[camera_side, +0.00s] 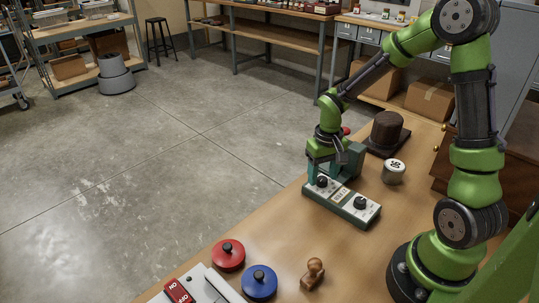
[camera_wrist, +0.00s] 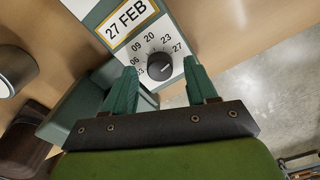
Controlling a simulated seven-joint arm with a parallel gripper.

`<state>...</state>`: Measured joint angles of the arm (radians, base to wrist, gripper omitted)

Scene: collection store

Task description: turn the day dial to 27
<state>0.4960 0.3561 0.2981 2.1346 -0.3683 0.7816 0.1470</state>
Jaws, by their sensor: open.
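A grey and white date box with green sides (camera_side: 341,203) stands on the table, with two black knobs. The day dial (camera_wrist: 159,66) is a black knob ringed by numbers, including 09, 20, 23 and 27; a pale mark shows on its face, but I cannot tell exactly which number it points to. It also shows at the box's far end in the side view (camera_side: 322,182). The window (camera_wrist: 126,19) reads 27 FEB. The other knob (camera_side: 360,203) is at the near end. My gripper (camera_wrist: 163,76) is open, its green fingers on either side of the day dial, apparently not touching it.
A grey-green block (camera_side: 351,160) stands close beside the gripper. A round white-topped tin (camera_side: 394,171) and a dark brown hat-like object (camera_side: 387,128) are near. Red (camera_side: 228,256) and blue (camera_side: 259,283) lidded discs and a wooden stamp (camera_side: 313,273) lie in front.

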